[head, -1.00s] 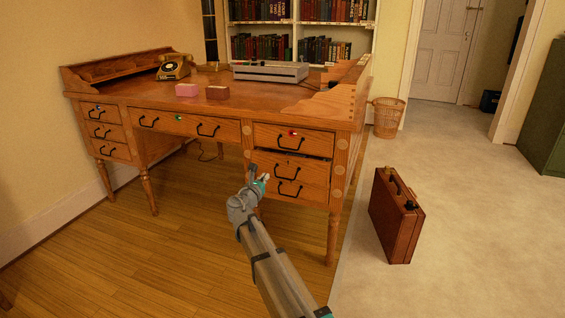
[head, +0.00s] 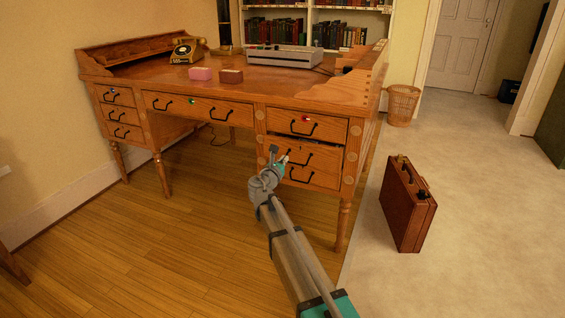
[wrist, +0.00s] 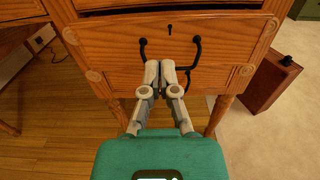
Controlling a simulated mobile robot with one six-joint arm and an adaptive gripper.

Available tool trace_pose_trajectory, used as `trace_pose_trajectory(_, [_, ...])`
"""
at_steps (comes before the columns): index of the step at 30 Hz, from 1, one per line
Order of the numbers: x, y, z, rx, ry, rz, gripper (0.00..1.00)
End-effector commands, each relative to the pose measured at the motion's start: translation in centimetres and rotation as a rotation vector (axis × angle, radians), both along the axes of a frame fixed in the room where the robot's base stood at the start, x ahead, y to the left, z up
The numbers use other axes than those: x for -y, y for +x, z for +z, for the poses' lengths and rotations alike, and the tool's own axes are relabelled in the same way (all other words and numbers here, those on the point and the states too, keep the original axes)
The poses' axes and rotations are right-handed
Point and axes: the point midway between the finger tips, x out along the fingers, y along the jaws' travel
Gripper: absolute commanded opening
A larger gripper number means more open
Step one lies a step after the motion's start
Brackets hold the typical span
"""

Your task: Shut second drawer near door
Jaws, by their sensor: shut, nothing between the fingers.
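The second drawer (head: 326,162) is in the right column of the wooden desk, below a top drawer (head: 333,129) with a red mark. It stands slightly out, with a dark gap above its front edge. In the wrist view its wooden front (wrist: 105,40) fills the upper middle, with a keyhole and a black handle (wrist: 196,45). My gripper (head: 286,158) is shut and empty at the drawer's front. In the wrist view the fingertips (wrist: 160,66) lie over the middle of the handle and hide part of it. I cannot tell whether they touch the drawer.
A third drawer (head: 314,178) lies below. A brown briefcase (head: 403,205) stands on the carpet right of the desk. A wicker basket (head: 402,106) stands behind it, toward the door (head: 462,45). The wooden floor left of my arm is clear.

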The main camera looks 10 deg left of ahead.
Motion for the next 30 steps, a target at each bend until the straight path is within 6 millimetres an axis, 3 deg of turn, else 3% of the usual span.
trace_pose_trajectory(18, [1.9, 9.2, 0.0, 0.0, 0.0, -0.001, 0.0])
trace_pose_trajectory(30, [2.5, 11.1, 0.0, 0.0, 0.0, -0.001, 0.0])
